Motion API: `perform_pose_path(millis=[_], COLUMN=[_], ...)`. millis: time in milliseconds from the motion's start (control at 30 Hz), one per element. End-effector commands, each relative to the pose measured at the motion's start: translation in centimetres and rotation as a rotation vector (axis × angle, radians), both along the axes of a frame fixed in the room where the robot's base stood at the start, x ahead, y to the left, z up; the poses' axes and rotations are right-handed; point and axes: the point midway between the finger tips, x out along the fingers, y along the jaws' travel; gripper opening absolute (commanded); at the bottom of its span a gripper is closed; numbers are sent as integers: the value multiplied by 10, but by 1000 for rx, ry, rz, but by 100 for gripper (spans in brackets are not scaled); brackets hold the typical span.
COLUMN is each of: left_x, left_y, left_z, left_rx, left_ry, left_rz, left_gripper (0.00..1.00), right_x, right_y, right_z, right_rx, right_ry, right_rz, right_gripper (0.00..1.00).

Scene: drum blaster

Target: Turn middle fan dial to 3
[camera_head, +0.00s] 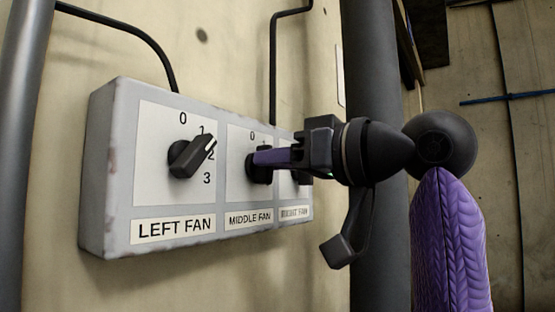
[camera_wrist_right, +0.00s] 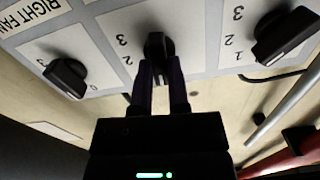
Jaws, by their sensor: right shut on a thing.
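The middle fan dial (camera_wrist_right: 158,46) is a black knob on the grey control box, above the label MIDDLE FAN (camera_head: 249,218). My right gripper (camera_head: 262,158) reaches it from the right, with its purple fingers on the knob. In the right wrist view the two fingers (camera_wrist_right: 160,72) are shut on either side of the knob. The fingers hide much of the dial in the head view, so its exact setting is hard to tell. The digits 2 and 3 show beside the knob in the right wrist view. My left gripper is not in view.
The left fan dial (camera_head: 192,157) sits on the same grey box (camera_head: 100,170), pointing between 1 and 2. The right fan dial (camera_wrist_right: 66,78) is close on the other side. A dark vertical pipe (camera_head: 372,60) stands behind my right arm. Black cables run up the wall.

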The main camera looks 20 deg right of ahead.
Motion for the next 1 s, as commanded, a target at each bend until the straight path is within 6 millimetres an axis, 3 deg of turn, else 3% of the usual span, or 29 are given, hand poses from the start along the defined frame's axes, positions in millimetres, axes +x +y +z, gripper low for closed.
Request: perform_pose_path(millis=[1000], left_x=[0], left_y=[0], left_z=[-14], left_rx=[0], left_ry=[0], left_rz=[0], left_gripper=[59], right_x=[2], right_y=[-3], right_z=[-3], right_rx=[745], right_ry=[579], right_rz=[0], right_gripper=[0])
